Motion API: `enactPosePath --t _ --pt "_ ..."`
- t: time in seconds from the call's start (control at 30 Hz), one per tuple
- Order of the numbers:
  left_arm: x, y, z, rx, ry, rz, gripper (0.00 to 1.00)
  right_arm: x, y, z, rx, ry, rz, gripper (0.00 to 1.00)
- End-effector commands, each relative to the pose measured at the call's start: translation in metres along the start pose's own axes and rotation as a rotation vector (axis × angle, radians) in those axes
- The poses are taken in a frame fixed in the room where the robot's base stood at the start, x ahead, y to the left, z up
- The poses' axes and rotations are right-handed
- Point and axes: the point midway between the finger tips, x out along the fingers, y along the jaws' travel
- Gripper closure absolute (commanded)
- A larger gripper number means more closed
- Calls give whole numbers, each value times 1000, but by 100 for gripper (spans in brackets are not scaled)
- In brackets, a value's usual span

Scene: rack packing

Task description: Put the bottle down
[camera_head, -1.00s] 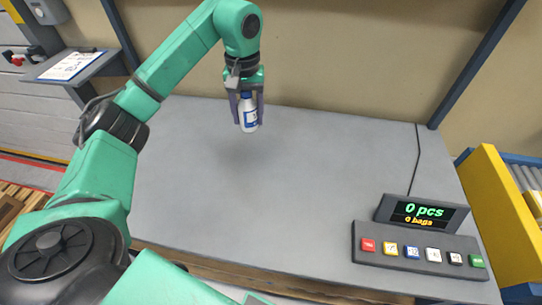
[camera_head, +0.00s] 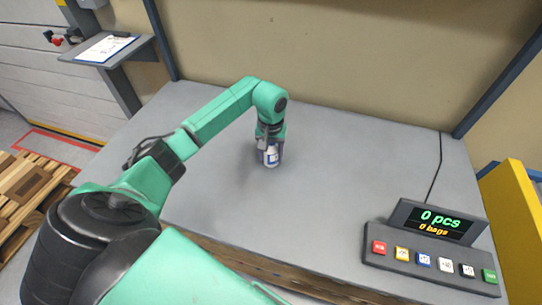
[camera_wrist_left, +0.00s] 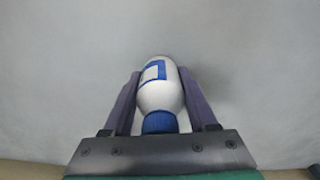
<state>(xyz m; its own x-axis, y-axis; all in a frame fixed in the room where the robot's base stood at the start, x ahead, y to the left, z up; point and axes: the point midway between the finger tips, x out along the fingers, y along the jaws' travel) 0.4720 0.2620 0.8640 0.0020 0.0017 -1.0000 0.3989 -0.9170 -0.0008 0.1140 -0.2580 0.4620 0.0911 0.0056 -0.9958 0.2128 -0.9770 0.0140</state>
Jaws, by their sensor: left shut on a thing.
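A white bottle with a blue label (camera_head: 270,156) is in my left gripper (camera_head: 270,150), near the middle of the grey table (camera_head: 330,190). In the left wrist view the bottle (camera_wrist_left: 160,88) lies between the two fingers, its blue cap toward the palm of the gripper (camera_wrist_left: 162,100). The bottle looks upright with its base down, at or close to the tabletop. I cannot tell whether the base touches it. My right gripper is not in view.
A counter display (camera_head: 438,222) and a panel of coloured buttons (camera_head: 432,262) stand at the table's right front. A yellow frame (camera_head: 515,220) is beyond the right edge. A clipboard (camera_head: 106,49) lies on a shelf at upper left. The table around the bottle is clear.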

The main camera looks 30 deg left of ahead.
Motion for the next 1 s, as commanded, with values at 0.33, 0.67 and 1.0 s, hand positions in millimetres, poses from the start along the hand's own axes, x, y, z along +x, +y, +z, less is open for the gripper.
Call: enactPosePath --t 0.33,0.67,1.0 --pt "19 0 0 1 1 0 100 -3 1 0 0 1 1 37" --pt "21 0 0 0 0 0 12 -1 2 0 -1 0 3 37" --pt "6 0 -1 1 5 0 12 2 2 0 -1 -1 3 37"
